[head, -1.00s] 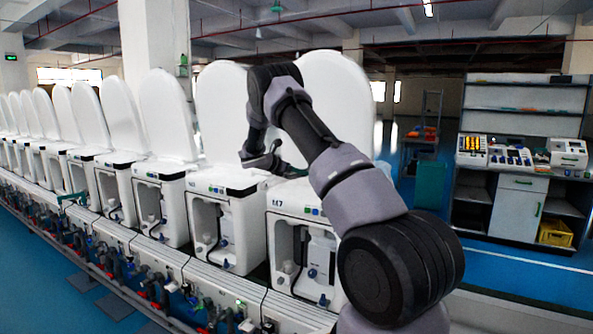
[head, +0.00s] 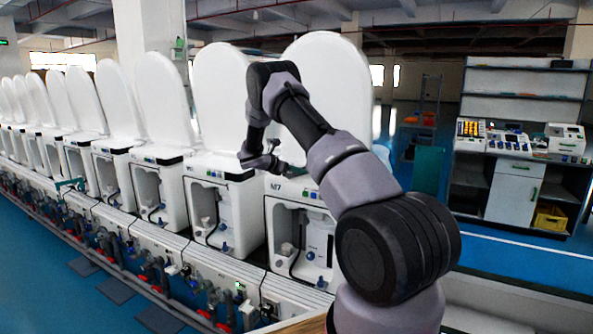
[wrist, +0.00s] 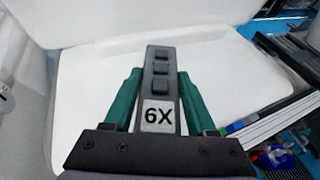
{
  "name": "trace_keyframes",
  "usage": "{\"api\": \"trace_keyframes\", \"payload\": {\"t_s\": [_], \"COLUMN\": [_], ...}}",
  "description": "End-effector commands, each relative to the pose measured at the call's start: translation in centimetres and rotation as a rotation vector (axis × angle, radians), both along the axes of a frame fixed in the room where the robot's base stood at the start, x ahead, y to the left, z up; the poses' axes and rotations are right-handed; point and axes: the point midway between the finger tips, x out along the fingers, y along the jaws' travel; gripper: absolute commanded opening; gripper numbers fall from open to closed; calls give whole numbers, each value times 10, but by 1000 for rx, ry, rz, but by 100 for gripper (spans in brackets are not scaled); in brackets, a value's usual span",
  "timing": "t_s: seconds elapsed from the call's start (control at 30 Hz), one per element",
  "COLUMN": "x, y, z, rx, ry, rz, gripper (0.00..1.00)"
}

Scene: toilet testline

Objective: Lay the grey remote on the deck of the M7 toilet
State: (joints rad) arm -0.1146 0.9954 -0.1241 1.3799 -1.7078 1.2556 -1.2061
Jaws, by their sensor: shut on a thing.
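The grey remote (wrist: 162,77), with dark square buttons and a white label reading 6X, is held between the green fingers of my gripper (wrist: 157,95) in the wrist view. Its far end points away over a white surface of the toilet. In the head view my gripper (head: 262,165) is above the front part of the M7 toilet (head: 283,212), whose lid (head: 325,90) stands raised behind. The remote is too small to make out in the head view. I cannot tell whether it touches the deck (wrist: 95,100).
A row of similar white toilets with raised lids (head: 222,95) runs to the left. A workbench (head: 515,180) with devices stands at the right. Valves and hoses line the rail (head: 150,255) in front.

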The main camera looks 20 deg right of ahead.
Motion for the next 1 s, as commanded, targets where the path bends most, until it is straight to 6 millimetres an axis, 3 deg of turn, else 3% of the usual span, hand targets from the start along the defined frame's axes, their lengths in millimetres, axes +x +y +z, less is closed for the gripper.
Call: {"api": "trace_keyframes", "payload": {"t_s": [0.73, 0.77, 0.8, 0.83, 0.87, 1.0], "x": [0, 0, 0, 0, 0, 0], "y": [0, 0, 0, 0, 0, 0], "z": [-11, -11, -11, -11, -11, -11], "rx": [-1, -1, -1, -1, -1, 0], "ry": [-1, -1, -1, -1, -1, -1], "rz": [0, 0, 0, 0, 0, 0], "gripper": [0, 61, 76, 88, 92, 92]}}
